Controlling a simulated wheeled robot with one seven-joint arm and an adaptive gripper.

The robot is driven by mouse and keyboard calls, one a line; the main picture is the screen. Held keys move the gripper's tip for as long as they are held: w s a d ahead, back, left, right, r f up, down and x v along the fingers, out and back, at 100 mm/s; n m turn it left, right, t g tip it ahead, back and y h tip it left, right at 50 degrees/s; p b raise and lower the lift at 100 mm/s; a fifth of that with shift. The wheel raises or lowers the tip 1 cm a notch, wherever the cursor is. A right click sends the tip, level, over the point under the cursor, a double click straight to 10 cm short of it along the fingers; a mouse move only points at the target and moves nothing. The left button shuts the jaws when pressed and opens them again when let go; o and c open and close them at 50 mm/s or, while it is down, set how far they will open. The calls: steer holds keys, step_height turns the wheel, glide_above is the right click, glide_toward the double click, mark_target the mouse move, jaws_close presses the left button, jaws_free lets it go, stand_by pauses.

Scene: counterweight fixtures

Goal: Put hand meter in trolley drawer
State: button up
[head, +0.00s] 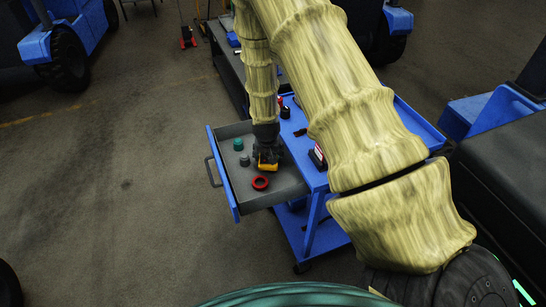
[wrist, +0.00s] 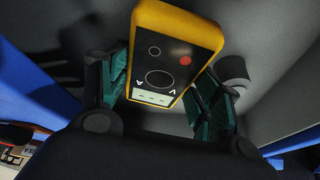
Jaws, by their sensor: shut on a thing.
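The hand meter is yellow with a black face, a red button and a small screen. In the wrist view the hand meter (wrist: 205,35) sits between the green finger pads of my gripper (wrist: 160,95), which is shut on it. In the head view the yellow hand meter (head: 268,167) shows under my gripper (head: 266,158), over the open trolley drawer (head: 226,183). The drawer is grey inside with a blue front and is pulled out to the left of the blue trolley (head: 318,184). I cannot tell whether the meter touches the drawer floor.
In the drawer are a red ring (head: 260,183), a teal knob-like piece (head: 238,144) and a grey piece (head: 245,160). Red and black items stand on the trolley top. A dark bench (head: 228,62) is behind. The floor to the left is clear.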

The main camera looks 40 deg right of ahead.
steer(key=shift+f+b, duration=0.45)
steer(key=shift+f, duration=0.35)
steer(key=o, duration=1.1)
steer(key=shift+c, duration=0.2)
steer(key=shift+r, duration=0.15)
steer(key=b+v, duration=0.2)
steer(key=v, duration=0.9)
steer(key=shift+s+r, duration=0.15)
steer(key=shift+r, duration=0.25)
